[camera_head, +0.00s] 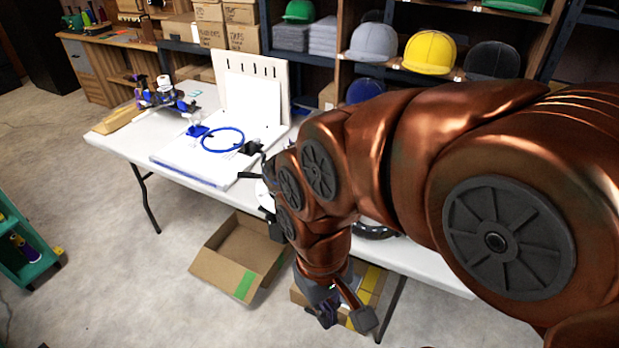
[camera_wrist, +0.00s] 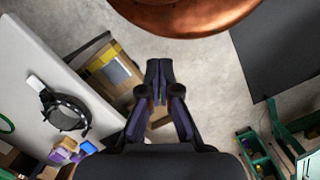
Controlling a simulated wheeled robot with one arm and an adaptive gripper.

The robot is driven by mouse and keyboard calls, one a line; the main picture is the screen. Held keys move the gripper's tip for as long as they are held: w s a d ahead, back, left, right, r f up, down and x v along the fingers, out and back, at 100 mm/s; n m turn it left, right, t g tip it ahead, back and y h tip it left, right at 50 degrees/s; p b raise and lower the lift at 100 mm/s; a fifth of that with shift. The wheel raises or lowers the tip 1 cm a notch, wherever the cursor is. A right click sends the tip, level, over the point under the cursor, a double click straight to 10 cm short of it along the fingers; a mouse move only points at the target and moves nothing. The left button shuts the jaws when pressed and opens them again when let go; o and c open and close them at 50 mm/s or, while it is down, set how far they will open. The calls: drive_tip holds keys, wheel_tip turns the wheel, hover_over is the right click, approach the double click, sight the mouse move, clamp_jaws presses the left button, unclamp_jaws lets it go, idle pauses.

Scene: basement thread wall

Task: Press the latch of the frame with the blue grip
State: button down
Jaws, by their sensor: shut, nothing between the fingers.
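A blue ring-shaped frame (camera_head: 222,140) lies on a white board on the table. A blue block (camera_head: 197,131) is at its left and a black block (camera_head: 251,147) at its right; I cannot tell which is a grip or latch. A dark round frame (camera_head: 375,229) is partly hidden behind my arm at the table's front; a dark round frame with a white tab (camera_wrist: 66,112) lies on the table in the wrist view. My gripper (camera_wrist: 158,70) is shut and empty, pointing down beyond the table edge, apart from the frames. In the head view my gripper (camera_head: 340,308) is low at the bottom.
The white table (camera_head: 120,148) has an upright white panel (camera_head: 252,90) and a blue-and-purple device (camera_head: 165,95). An open cardboard box (camera_head: 225,262) stands on the floor under its front edge. Another box (camera_wrist: 108,68) is near my gripper. A green cart (camera_head: 20,245) stands at far left.

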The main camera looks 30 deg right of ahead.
drive_tip(key=shift+s, duration=0.1)
drive_tip(key=shift+a, duration=0.1)
drive_tip(key=w+a+f+m+y, duration=0.1)
drive_tip(key=w+a+m+y, duration=0.15)
drive_tip(key=w+m, duration=0.3)
drive_tip(key=w+a+f+m+y, duration=0.1)
drive_tip(key=w+m+y, duration=0.3)
drive_tip(key=w, duration=0.2)
drive_tip(key=w+d+f+m+t+y+b, duration=0.1)
drive_tip(key=w+d+m+y, duration=0.15)
drive_tip(key=w+m, duration=0.3)
drive_tip(key=w+d+m+t+y+b, duration=0.1)
drive_tip(key=w+d+m+t, duration=0.1)
drive_tip(key=w+d+m, duration=0.3)
drive_tip(key=w+d+f+m+t, duration=0.2)
drive_tip(key=d+m, duration=0.3)
drive_tip(key=d, duration=0.4)
drive_tip(key=w+d+f+m+t, duration=0.3)
drive_tip(key=d+f+m+t, duration=0.1)
drive_tip(key=d, duration=0.4)
drive_tip(key=w+d+f+m+t, duration=0.3)
drive_tip(key=d+f+m+t, duration=0.1)
drive_tip(key=d+m, duration=0.3)
drive_tip(key=d+t, duration=0.1)
drive_tip(key=d, duration=0.1)
drive_tip(key=shift+d+m+h, duration=0.3)
drive_tip(key=shift+m+h, duration=0.1)
drive_tip(key=shift+w, duration=0.15)
